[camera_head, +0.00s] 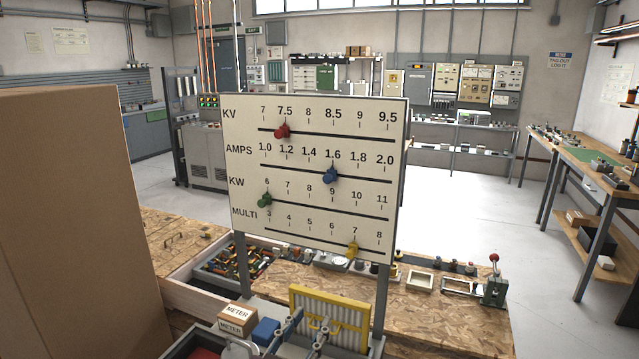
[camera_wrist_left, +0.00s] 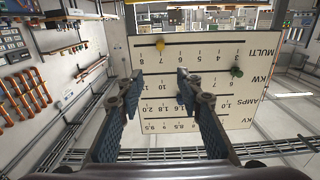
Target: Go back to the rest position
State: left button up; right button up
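My left gripper (camera_head: 309,322) shows at the bottom of the head view, low in front of the white slider board (camera_head: 320,218). In the left wrist view its two fingers (camera_wrist_left: 160,78) stand apart with nothing between them. The board appears upside down there. On the board, a red knob (camera_head: 282,131) sits near 7.5 KV and a blue knob (camera_head: 330,175) near 1.6 AMPS. A green knob (camera_head: 264,200) sits near 6 KW and a yellow knob (camera_head: 352,249) near 7 MULTI. My right gripper is not in view.
A tall brown panel (camera_head: 75,220) blocks the left side. Below the board are a yellow-framed ribbed part (camera_head: 330,317), a METER box (camera_head: 237,319) and an open drawer (camera_head: 190,292). A wooden bench (camera_head: 440,325) carries small parts and a red-knobbed lever (camera_head: 494,285). Open floor (camera_head: 470,205) lies behind.

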pick_arm(q)
jog(key=s+a+f+n+g+y, duration=0.1)
jog(key=s+a+f+g+y, duration=0.15)
jog(key=s+a+f, duration=0.45)
jog(key=s+a+f+n+g+y, duration=0.15)
jog(key=s+a+f+g, duration=0.3)
jog(key=f, duration=0.45)
jog(key=s+a+f+g+y, duration=0.1)
jog(key=s+a+f+g, duration=0.25)
jog(key=s, duration=0.65)
jog(key=s+a+f+g+y, duration=0.2)
jog(key=s+a+f, duration=0.25)
jog(key=s, duration=0.55)
notch_tip(320, 180, down, 29)
jog(key=s+g+b, duration=0.1)
jog(key=s+g, duration=0.1)
jog(key=s, duration=0.1)
jog(key=s+a+f+g+b, duration=0.1)
jog(key=s+a+f, duration=0.1)
jog(key=s+f, duration=1.4)
jog(key=shift+s, duration=0.3)
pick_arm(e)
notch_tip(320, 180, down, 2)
